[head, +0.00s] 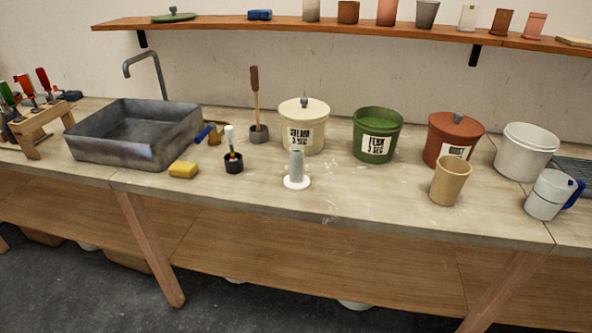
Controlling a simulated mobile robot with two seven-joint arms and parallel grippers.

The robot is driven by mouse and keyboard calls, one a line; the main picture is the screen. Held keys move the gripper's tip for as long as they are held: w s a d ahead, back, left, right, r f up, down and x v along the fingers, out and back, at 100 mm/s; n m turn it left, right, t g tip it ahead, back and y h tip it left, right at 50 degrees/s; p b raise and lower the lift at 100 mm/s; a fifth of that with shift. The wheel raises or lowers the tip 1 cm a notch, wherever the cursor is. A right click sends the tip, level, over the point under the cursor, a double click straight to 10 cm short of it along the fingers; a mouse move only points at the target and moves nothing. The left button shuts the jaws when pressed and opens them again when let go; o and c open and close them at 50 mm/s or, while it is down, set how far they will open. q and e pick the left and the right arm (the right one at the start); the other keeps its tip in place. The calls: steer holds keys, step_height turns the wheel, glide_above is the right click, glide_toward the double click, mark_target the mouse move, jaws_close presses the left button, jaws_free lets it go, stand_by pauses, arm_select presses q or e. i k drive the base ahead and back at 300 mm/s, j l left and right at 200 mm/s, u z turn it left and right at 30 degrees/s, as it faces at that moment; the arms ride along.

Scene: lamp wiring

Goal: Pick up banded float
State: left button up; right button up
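Neither of my grippers is in view.
A grey cylinder on a white base (296,170) stands right of the cup. A yellow sponge (183,170) and sink (130,135) lie left. Behind are a brush in a grey holder (258,133) and cream bucket (304,128). The bench front (380,205) is clear.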

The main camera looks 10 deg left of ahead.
mark_target(228, 130)
steer(key=i+j+z, duration=0.15)
steer(key=j+z, duration=0.25)
steer(key=j, duration=0.65)
steer(key=j+z, duration=0.35)
steer(key=j, duration=0.7)
